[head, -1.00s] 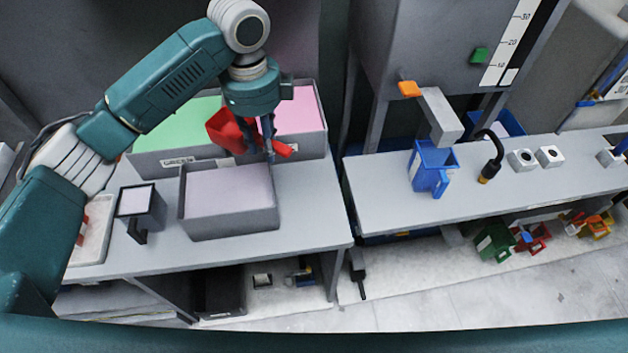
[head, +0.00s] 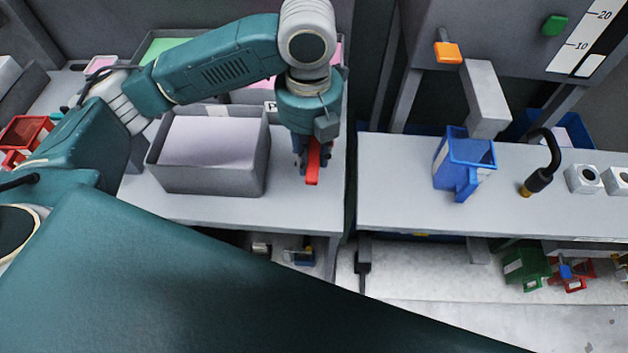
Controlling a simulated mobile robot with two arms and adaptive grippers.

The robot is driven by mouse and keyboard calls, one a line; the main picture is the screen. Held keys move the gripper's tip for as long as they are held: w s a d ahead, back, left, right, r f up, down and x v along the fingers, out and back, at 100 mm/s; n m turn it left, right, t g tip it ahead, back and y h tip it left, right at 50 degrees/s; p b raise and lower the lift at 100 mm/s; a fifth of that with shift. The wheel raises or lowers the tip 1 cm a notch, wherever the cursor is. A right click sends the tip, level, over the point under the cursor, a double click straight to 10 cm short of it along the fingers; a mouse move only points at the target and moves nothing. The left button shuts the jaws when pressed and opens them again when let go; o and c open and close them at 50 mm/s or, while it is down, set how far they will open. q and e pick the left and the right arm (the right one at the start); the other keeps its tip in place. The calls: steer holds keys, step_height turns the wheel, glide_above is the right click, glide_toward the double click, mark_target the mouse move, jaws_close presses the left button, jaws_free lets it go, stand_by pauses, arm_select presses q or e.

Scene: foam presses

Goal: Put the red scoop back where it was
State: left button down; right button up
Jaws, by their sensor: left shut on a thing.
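My left gripper (head: 312,160) points down over the right end of the left table, just right of the grey bin with pale lilac contents. It is shut on the red scoop (head: 313,168), of which only a narrow red part, likely the handle, shows between and below the fingers. The rest of the scoop is hidden by the gripper. I cannot tell whether the scoop touches the table. My right gripper is not in view.
The lilac bin (head: 207,187) stands left of the gripper, with green and pink bins behind. Past a gap, the right table holds a blue scoop-like container (head: 464,165) and a black bent nozzle (head: 541,172).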

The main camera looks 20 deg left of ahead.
arm_select(q)
step_height(320, 180, down, 7)
steer(key=shift+f, duration=0.15)
step_height(320, 180, down, 4)
steer(key=shift+f+p, duration=0.15)
steer(key=shift+p, duration=0.35)
steer(key=c, duration=1.4)
jaws_free()
steer(key=shift+f, duration=0.15)
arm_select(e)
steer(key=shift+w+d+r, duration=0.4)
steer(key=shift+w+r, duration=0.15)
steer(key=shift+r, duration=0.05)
arm_select(q)
steer(key=shift+w+d+r, duration=0.1)
steer(key=shift+r, duration=0.5)
step_height(320, 180, up, 11)
steer(key=shift+r+b, duration=0.1)
steer(key=shift+b, duration=0.8)
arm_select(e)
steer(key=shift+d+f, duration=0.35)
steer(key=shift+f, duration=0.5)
arm_select(q)
steer(key=shift+s, duration=0.2)
